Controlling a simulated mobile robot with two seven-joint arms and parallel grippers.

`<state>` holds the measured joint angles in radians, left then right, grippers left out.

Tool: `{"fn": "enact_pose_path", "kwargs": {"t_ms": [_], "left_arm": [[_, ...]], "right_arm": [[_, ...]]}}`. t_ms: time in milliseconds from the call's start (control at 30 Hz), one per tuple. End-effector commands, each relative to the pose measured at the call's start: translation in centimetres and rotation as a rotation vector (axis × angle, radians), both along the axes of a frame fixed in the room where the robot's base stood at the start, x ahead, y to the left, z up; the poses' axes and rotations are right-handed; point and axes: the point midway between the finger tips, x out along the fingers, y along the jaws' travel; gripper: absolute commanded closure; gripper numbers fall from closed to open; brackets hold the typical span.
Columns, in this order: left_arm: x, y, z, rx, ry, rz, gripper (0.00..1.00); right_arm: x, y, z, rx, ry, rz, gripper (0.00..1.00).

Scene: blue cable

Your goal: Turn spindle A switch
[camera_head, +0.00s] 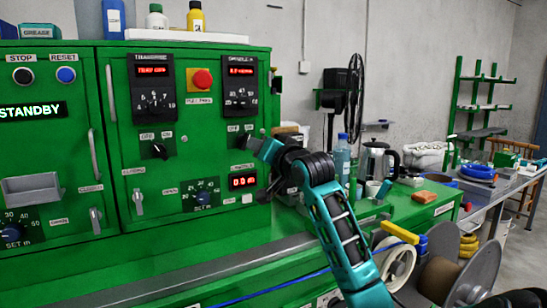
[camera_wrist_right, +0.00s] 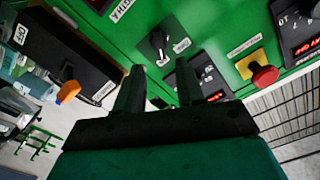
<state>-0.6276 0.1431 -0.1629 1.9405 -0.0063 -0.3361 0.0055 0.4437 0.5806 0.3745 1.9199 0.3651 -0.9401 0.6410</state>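The spindle A dial panel (camera_head: 240,84) with a red display is on the upper right of the green cabinet in the head view. In the head view my right gripper (camera_head: 254,143) is just below this panel and largely covers the switch under it. In the right wrist view a black rotary switch (camera_wrist_right: 158,43) on the green face lies beyond and between the fingertips. My right gripper (camera_wrist_right: 160,72) is open and empty there, its fingers apart. Contact with the switch cannot be told, nor its position. My left gripper is not in view.
A red stop button (camera_head: 202,79), also in the wrist view (camera_wrist_right: 264,75), is near the spindle panel. The traverse panel (camera_head: 154,88) and its switch (camera_head: 159,151) are left. A meter display (camera_head: 243,181) is below my gripper. Bottles and a kettle (camera_head: 378,160) crowd the right side.

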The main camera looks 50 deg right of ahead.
Motion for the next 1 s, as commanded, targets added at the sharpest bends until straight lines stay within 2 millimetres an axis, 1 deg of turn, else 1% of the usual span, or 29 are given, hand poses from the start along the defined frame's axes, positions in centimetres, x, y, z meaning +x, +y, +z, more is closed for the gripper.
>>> {"fn": "enact_pose_path", "kwargs": {"t_ms": [33, 100, 200, 300, 400, 533, 1000], "left_arm": [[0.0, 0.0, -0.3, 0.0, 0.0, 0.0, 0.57], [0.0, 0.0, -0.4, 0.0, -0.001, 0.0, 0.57], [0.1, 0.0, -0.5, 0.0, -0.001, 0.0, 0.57], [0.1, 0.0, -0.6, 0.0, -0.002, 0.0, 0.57], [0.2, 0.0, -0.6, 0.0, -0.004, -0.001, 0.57], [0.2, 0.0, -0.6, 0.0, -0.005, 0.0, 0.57], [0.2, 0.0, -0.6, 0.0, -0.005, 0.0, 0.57]], "right_arm": [[-0.9, 0.3, -0.2, -0.003, 0.001, 0.0, 0.62], [-2.1, 0.7, -0.2, -0.002, 0.001, 0.0, 0.62], [-3.5, 1.1, -0.1, -0.001, 0.0, 0.0, 0.62], [-4.5, 1.4, 0.0, 0.0, 0.0, 0.0, 0.62], [-5.1, 1.6, 0.0, 0.0, 0.0, 0.0, 0.62], [-5.4, 1.7, 0.0, 0.0, 0.0, -0.001, 0.62], [-5.3, 1.7, 0.0, 0.0, 0.0, -0.001, 0.62]]}}
